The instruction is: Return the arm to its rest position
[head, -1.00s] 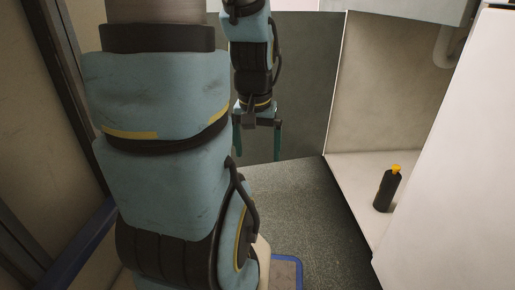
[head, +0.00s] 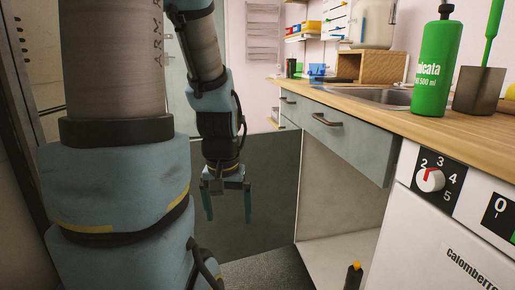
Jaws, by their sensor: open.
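My gripper (head: 228,204) hangs at the end of my arm, left of centre in the head view. Its two green fingers point down and are spread apart with nothing between them. Behind it is a dark grey panel. My arm's large blue and grey links fill the left side of the view and hide what is behind them.
On the right, a wooden counter (head: 374,108) holds a green bottle (head: 436,66), a dark cup (head: 478,91) and a sink (head: 385,95). Below are a drawer (head: 335,135), an open space with a dark yellow-capped bottle (head: 353,277), and a white appliance (head: 428,235).

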